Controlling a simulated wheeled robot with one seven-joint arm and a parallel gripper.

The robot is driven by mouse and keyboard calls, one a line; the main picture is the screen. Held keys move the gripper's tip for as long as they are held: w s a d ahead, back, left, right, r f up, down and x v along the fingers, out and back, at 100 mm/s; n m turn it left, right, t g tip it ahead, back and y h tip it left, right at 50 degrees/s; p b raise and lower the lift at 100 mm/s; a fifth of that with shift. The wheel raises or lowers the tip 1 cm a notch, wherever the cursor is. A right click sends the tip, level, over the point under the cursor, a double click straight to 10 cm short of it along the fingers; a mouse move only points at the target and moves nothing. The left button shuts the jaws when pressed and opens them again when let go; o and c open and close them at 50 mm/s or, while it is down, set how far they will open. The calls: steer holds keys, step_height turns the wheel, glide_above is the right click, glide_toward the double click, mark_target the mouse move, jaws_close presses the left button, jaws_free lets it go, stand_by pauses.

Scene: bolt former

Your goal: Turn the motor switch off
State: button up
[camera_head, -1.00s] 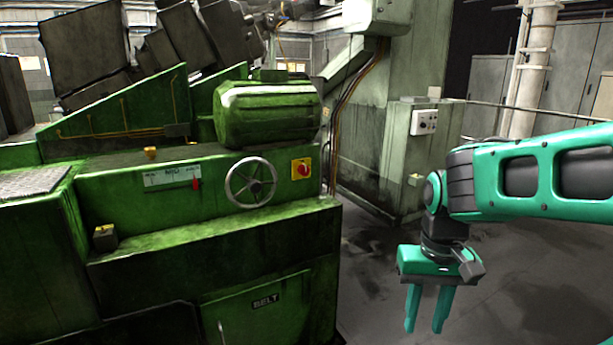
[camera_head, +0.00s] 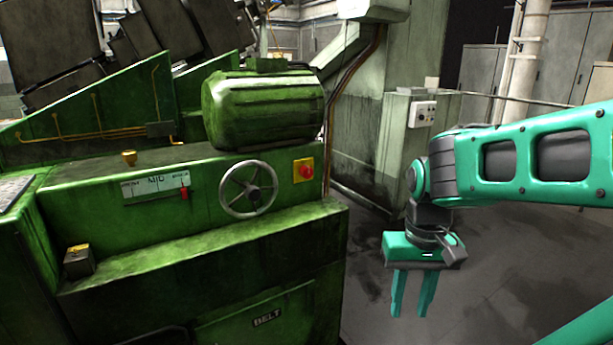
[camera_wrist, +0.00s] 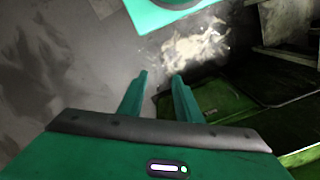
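The motor switch (camera_head: 304,170) is a red rotary knob on a yellow plate, on the front face of the green machine (camera_head: 110,208), right of the handwheel. Its exact knob angle is too small to tell. My gripper (camera_head: 411,314) hangs pointing down over the floor, to the right of the machine and apart from the switch. Its two teal fingers are spread with an empty gap. In the wrist view my gripper (camera_wrist: 160,82) also shows open and empty, above grey floor; the switch is not visible there.
A handwheel (camera_head: 249,189) sits left of the switch, with a ledge below it. A green motor housing (camera_head: 265,108) bulges above. A grey cabinet with a white control box (camera_head: 422,114) stands behind my arm. The floor between machine and arm is clear.

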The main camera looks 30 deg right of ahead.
steer(key=shift+a, duration=0.1)
steer(key=o, duration=0.6)
steer(key=shift+s+r, duration=0.15)
steer(key=shift+s, duration=0.05)
steer(key=shift+c, duration=0.2)
steer(key=shift+o, duration=0.2)
steer(key=shift+w+r+n, duration=0.1)
steer(key=shift+w+n, duration=0.1)
steer(key=shift+n, duration=0.1)
steer(key=w+d+f+n+t, duration=0.15)
steer(key=w+n+t, duration=0.45)
steer(key=w, duration=1.5)
steer(key=n+t, duration=0.3)
steer(key=t, duration=0.9)
glide_toward(309, 173)
steer(key=w, duration=0.9)
steer(key=shift+a, duration=0.15)
